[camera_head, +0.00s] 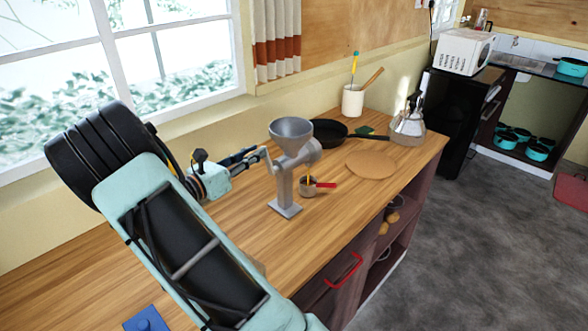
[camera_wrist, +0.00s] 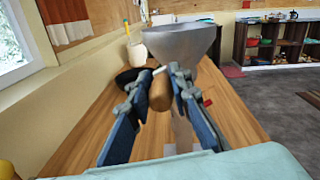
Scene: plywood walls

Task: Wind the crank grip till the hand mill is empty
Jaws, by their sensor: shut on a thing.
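The grey metal hand mill (camera_head: 285,185) stands upright on the wooden counter, with a wide funnel hopper (camera_head: 291,128) on top. The inside of the hopper is too small to tell whether anything is in it. My gripper (camera_head: 262,154) reaches the mill's left side. In the wrist view my gripper (camera_wrist: 161,84) is shut around the brown crank grip (camera_wrist: 161,95), a finger on each side, just below the hopper (camera_wrist: 182,42). In the head view the fingers largely hide the grip. A small metal cup (camera_head: 307,188) with a red handle sits at the mill's right, below its outlet.
Behind the mill are a black frying pan (camera_head: 328,132), a white utensil crock (camera_head: 352,101) and a kettle (camera_head: 408,125). A round wooden board (camera_head: 371,165) lies to the right. A blue object (camera_head: 147,320) is at the front left. The window wall bounds the counter's back.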

